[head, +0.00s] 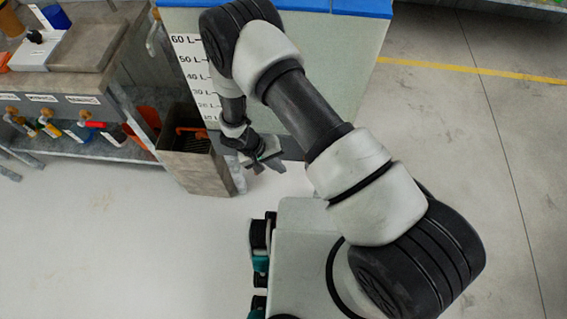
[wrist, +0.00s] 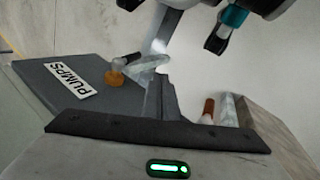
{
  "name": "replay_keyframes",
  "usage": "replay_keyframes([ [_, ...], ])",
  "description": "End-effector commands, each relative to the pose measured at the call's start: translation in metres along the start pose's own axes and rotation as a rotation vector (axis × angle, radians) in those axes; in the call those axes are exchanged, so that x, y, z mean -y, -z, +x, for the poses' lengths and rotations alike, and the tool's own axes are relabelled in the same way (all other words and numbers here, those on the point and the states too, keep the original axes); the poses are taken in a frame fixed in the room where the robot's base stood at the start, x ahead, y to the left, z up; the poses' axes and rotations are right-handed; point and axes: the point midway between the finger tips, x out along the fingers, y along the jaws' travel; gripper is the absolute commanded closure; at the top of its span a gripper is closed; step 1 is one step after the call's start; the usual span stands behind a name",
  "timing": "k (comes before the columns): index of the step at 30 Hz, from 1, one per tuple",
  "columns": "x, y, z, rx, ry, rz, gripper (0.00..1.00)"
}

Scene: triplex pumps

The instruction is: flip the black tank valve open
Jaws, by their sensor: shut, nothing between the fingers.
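A small valve shows in the wrist view, left of my fingertips, with a black handle (wrist: 129,60) and an orange-brown fitting (wrist: 115,78). It sits beside a dark grey panel labelled PUMPS (wrist: 75,85). My gripper (wrist: 159,80) is shut and empty, its fingers just right of the valve; I cannot tell whether they touch it. In the head view my gripper (head: 264,163) is low at the front of the pale tank (head: 335,65) with the litre scale. The valve cannot be made out in that view.
A grey-brown bin (head: 195,168) with an orange item inside stands left of my gripper. A bench (head: 75,85) with several coloured valve handles is further left. An orange-brown handle (wrist: 208,108) shows right of my fingers. The floor (head: 120,240) in front is clear.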

Motion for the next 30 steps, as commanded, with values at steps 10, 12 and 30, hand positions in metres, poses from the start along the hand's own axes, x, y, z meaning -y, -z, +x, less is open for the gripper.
replay_keyframes([
  [10,-0.004,0.0,0.074,0.002,-0.004,-0.001,1.0],
  [12,-0.017,-0.001,0.073,0.001,-0.003,0.001,1.0],
  [30,-0.04,-0.004,0.08,-0.001,-0.003,-0.002,1.0],
])
